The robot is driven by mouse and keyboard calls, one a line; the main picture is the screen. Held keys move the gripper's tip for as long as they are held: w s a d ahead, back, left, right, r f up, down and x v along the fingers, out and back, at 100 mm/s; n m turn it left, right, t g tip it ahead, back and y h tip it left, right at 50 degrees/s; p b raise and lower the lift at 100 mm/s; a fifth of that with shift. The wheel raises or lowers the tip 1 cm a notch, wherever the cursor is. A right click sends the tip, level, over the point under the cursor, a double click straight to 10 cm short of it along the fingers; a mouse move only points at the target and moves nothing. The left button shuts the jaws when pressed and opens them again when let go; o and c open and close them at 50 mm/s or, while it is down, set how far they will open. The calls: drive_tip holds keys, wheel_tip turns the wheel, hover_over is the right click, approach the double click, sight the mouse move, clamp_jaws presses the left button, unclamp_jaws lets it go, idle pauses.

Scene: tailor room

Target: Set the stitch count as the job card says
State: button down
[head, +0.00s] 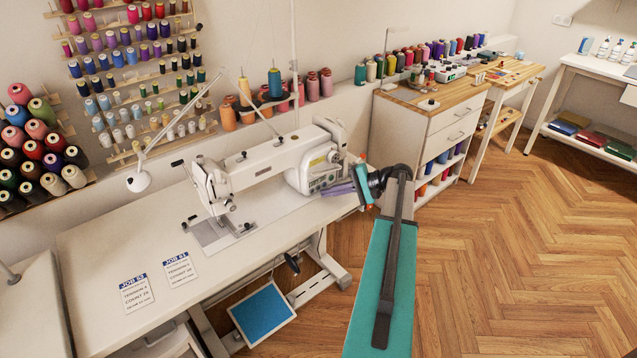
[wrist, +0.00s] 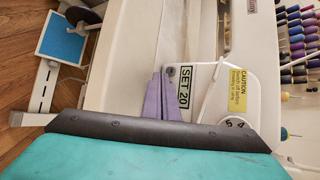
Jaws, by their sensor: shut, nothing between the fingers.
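The white sewing machine (head: 255,160) stands on its table. Its right end shows side-on in the wrist view: a "SET 20" plate (wrist: 185,88), a small window reading 5 4 (wrist: 235,123) and a slim white bar (wrist: 213,82). A small dark round part (wrist: 171,71) sits by the plate. My gripper (head: 325,192) has purple fingers, shut and empty, at this end of the machine. In the wrist view the gripper (wrist: 161,80) points beside the plate, near the round part; contact is unclear.
A yellow caution label (wrist: 237,90) is beside the bar. Thread spools (head: 290,85) stand on a ledge behind the machine. A wooden-topped cabinet (head: 430,110) stands to the right. A blue pedal (head: 262,312) is below the table. Open wooden floor (head: 520,270) lies right.

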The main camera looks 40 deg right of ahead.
sight(342, 209)
drive_tip(key=shift+w, duration=0.15)
drive_tip(key=shift+w, duration=0.3)
drive_tip(key=shift+w, duration=0.2)
idle(0.6)
drive_tip(key=shift+s, duration=0.65)
drive_tip(key=shift+s, duration=0.15)
drive_tip(key=shift+s+a, duration=0.15)
drive_tip(key=shift+s, duration=1.3)
drive_tip(key=shift+s+a, duration=0.1)
drive_tip(key=shift+s, duration=1.3)
drive_tip(key=shift+s, duration=0.1)
